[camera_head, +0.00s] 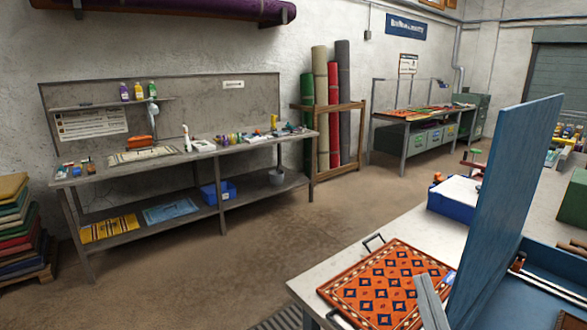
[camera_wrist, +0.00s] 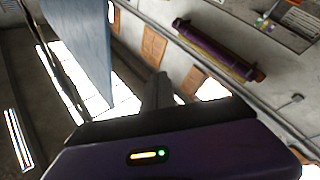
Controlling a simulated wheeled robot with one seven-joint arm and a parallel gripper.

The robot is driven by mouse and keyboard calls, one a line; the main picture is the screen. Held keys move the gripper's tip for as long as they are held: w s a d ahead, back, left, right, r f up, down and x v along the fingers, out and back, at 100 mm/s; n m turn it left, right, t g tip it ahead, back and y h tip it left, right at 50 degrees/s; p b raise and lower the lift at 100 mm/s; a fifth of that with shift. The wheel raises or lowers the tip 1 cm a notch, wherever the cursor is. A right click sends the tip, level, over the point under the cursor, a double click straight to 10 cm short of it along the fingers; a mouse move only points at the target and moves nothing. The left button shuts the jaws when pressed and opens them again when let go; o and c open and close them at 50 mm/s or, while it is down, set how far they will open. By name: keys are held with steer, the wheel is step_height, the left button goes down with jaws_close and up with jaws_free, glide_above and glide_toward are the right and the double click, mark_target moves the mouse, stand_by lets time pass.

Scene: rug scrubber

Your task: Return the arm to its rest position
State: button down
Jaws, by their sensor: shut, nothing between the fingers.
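My gripper (camera_wrist: 158,82) shows in the wrist view as a dark, narrow pair of fingers rising from a dark purple body with a small lit indicator. The fingers are shut and empty, and touch nothing that I can see. The wrist view is tilted and looks out across the room toward the walls. In the head view I cannot make out my gripper. An orange patterned rug (camera_head: 385,288) lies flat on the pale table at the lower right.
A tall blue panel (camera_head: 505,190) stands upright beside the rug, above a blue basin (camera_head: 530,297). A blue box (camera_head: 452,203) sits behind the rug. A long workbench (camera_head: 180,172) and rolled rugs (camera_head: 333,110) line the wall. The floor between (camera_head: 240,255) is clear.

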steer(key=s+f+m+g, duration=0.2)
steer(key=s+f, duration=0.5)
steer(key=s, duration=0.4)
steer(key=s+f+m+g, duration=0.1)
steer(key=s+f+g, duration=0.2)
steer(key=s+f, duration=0.3)
steer(key=s+f+m+g, duration=0.2)
steer(key=s+f, duration=0.5)
steer(key=s, duration=0.9)
steer(key=shift+s+d+f+m+b, duration=0.3)
steer(key=shift+s+d+f+b, duration=0.05)
steer(key=shift+w+d, duration=0.1)
steer(key=shift+w, duration=0.05)
